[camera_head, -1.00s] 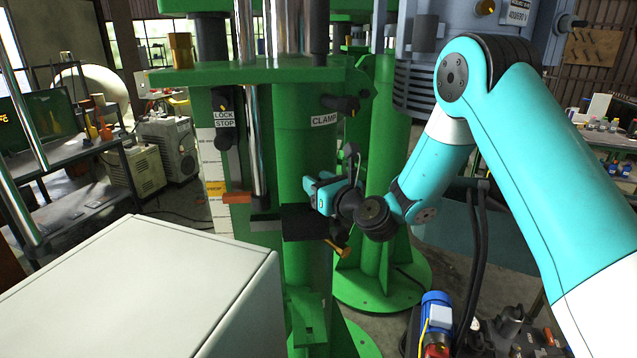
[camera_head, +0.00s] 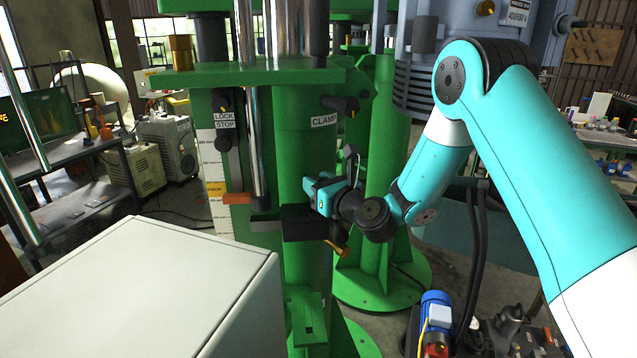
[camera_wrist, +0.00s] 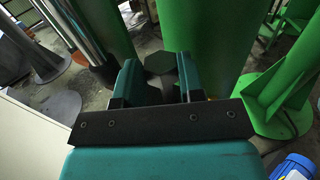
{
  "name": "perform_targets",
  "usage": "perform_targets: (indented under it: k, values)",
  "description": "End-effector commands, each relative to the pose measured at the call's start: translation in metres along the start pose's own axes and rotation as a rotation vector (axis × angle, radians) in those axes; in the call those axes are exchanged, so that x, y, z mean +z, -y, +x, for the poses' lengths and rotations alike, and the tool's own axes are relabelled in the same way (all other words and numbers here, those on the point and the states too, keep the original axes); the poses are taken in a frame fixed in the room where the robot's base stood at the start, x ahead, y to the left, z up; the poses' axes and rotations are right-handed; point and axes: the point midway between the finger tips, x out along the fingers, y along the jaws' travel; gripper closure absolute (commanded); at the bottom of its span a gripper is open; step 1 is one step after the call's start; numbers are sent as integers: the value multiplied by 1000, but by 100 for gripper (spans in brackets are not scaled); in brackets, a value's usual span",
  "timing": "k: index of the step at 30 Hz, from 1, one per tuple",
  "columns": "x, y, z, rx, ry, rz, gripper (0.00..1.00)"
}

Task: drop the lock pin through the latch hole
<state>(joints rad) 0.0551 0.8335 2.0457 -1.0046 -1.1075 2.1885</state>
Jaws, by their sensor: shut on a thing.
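A green bracket (camera_head: 305,305) with a small dark opening stands lower on the machine; I cannot tell whether this is the latch hole. A brass-coloured piece (camera_head: 338,246) shows just below my gripper.
The green machine column (camera_head: 300,150) carries a CLAMP label and a black lever (camera_head: 340,104). A white cabinet (camera_head: 140,290) fills the lower left. A blue motor (camera_head: 436,315) stands low at the right. A second green column (camera_head: 375,240) stands behind.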

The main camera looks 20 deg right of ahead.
Motion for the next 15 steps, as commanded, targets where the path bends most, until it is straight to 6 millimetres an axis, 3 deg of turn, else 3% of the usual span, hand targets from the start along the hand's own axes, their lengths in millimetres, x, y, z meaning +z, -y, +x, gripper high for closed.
perform_targets:
  k: [15]
  values:
    - [-6, 0, 0, -1, 1, 0, 96]
